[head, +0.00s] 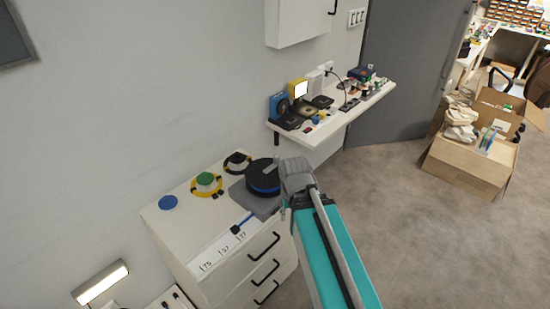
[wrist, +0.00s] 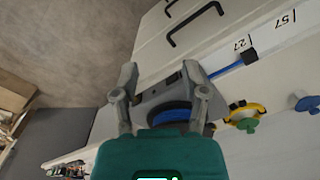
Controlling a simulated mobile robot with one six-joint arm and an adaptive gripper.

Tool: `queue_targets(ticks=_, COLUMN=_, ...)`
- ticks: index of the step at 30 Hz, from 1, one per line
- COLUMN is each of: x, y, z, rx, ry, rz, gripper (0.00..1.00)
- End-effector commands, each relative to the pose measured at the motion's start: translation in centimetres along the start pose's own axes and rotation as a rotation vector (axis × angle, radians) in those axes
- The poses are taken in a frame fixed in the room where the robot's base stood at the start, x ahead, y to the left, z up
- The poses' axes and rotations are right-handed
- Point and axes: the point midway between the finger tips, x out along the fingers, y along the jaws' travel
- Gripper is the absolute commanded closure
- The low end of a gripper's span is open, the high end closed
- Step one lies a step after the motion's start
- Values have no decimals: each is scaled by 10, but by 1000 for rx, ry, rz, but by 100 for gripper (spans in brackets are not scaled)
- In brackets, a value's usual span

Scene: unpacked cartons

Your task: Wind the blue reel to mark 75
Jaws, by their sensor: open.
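The blue reel (head: 264,186) has a black top and a blue band, and stands on a grey base (head: 240,192) on the white drawer unit. In the wrist view its blue side (wrist: 170,118) shows between my fingers, partly hidden by my gripper. A blue strap (wrist: 226,69) runs from the reel to a black end piece (head: 236,230), which also shows in the wrist view (wrist: 249,56). The end piece lies beside the 27 mark on the white scale (head: 212,254); the 75 mark is farthest from the reel. My gripper (wrist: 164,92) is open at the reel; contact cannot be told.
A green knob with a yellow ring (head: 206,181), a blue disc (head: 168,202) and a black-and-yellow ring (head: 237,163) stand along the wall side. A cluttered wall shelf (head: 340,112) is behind. Open cartons (head: 470,160) stand on the floor at right.

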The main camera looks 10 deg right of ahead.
Motion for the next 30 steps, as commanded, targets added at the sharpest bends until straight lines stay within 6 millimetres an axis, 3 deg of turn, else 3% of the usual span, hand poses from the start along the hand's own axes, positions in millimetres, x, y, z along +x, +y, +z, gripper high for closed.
queue_targets(ticks=2, x=0, y=0, z=0, rx=0, ry=0, rz=0, gripper=41)
queue_targets(ticks=4, x=0, y=0, z=-1, rx=1, ry=0, rz=0, gripper=31)
queue_targets(ticks=8, x=-4, y=0, z=-8, rx=10, ry=0, rz=0, gripper=31)
queue_targets(ticks=13, x=-18, y=0, z=-38, rx=50, ry=1, rz=-1, gripper=31)
queue_targets(ticks=14, x=-22, y=8, z=-46, rx=62, ry=1, rz=-1, gripper=31)
queue_targets(ticks=30, x=-105, y=13, z=-240, rx=373, ry=2, rz=-5, gripper=31)
